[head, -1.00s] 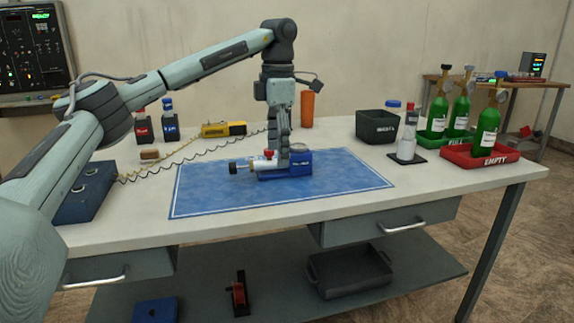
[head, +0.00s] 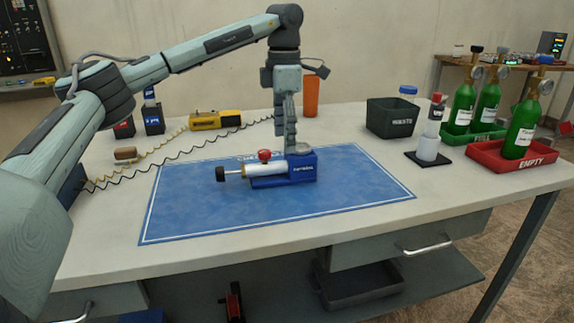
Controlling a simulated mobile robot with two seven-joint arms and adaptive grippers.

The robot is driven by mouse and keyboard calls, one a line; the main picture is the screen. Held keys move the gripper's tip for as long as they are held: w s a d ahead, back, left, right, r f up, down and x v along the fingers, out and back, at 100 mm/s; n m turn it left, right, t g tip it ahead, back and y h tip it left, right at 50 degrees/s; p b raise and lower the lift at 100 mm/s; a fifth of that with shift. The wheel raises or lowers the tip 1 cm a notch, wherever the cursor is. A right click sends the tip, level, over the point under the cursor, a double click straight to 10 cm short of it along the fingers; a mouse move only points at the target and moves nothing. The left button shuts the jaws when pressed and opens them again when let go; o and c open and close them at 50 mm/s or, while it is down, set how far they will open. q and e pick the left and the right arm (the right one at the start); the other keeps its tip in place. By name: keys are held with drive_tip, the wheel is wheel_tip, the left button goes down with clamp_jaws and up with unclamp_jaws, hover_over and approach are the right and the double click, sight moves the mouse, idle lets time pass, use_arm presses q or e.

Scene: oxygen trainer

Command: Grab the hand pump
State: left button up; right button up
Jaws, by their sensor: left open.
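On the blue mat (head: 215,218) lies what looks like the hand pump (head: 262,171). It has a white barrel, a black knob at its left end, a red knob on top, and a blue block with a grey round top at the right. My left gripper (head: 290,146) points straight down at the pump's far side, close to the barrel and blue block. Its fingers show edge-on and their tips are partly hidden behind the pump, so I cannot tell whether they touch it. The gripper is open. My right gripper is not in view.
A black waste bin (head: 391,118), a white bottle on a black pad (head: 428,159) and a red tray (head: 511,165) with a green cylinder stand at right. A yellow device (head: 215,120) with cables and an orange cup (head: 311,97) are behind. The mat's front is clear.

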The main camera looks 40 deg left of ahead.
sight(287, 160)
use_arm(q)
drive_tip(key=f, duration=0.6)
drive_tip(key=shift+s+d+f, duration=0.1)
drive_tip(key=shift+d+f, duration=0.05)
drive_tip(key=shift+d, duration=0.2)
drive_tip(key=shift+c, duration=0.4)
clamp_jaws()
